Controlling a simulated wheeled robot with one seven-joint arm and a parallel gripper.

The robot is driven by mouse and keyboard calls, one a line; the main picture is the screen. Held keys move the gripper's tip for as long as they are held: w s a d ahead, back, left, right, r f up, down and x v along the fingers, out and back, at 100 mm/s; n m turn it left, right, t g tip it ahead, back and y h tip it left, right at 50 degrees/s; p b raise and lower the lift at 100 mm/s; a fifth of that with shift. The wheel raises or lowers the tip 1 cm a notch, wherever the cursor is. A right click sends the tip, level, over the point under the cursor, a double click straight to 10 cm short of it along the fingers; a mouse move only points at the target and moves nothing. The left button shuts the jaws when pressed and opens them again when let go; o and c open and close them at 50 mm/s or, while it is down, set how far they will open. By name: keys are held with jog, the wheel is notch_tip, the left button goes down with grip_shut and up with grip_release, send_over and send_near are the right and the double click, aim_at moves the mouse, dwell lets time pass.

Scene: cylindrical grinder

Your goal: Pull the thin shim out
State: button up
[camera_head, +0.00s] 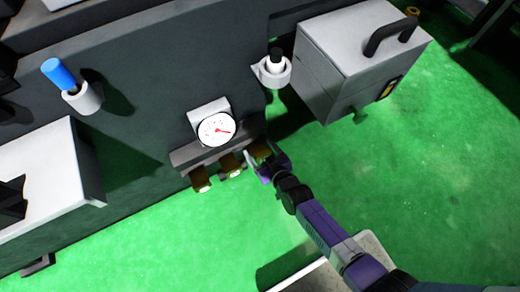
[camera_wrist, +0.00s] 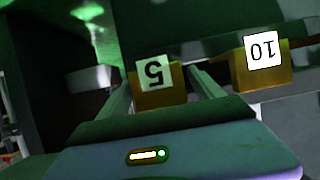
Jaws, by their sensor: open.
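Several brass-coloured shim tabs stick out of a grey ledge under the dial gauge. In the wrist view, a tab labelled 5 (camera_wrist: 160,98) sits between the two fingers of my gripper (camera_wrist: 160,82). A tab labelled 10 (camera_wrist: 263,80) is just right of the fingers, outside them. Both labels appear upside down. In the head view, my purple gripper (camera_head: 265,157) is open at the rightmost tab. The middle tab (camera_head: 232,171) and left tab (camera_head: 201,186) stand free. I cannot tell whether the fingers touch the tab labelled 5. Which tab is thinnest is not clear.
The dial gauge (camera_head: 216,129) stands above the tabs. A grey box with a black handle (camera_head: 345,55) is at the upper right. A blue-topped post (camera_head: 60,76) and a white block (camera_head: 45,180) are at left. Green floor (camera_head: 160,240) in front is mostly clear.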

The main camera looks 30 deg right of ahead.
jog(key=p+v, duration=0.2)
jog(key=v, duration=0.5)
jog(key=shift+s+r+p, duration=0.15)
jog(key=shift+s+p, duration=0.2)
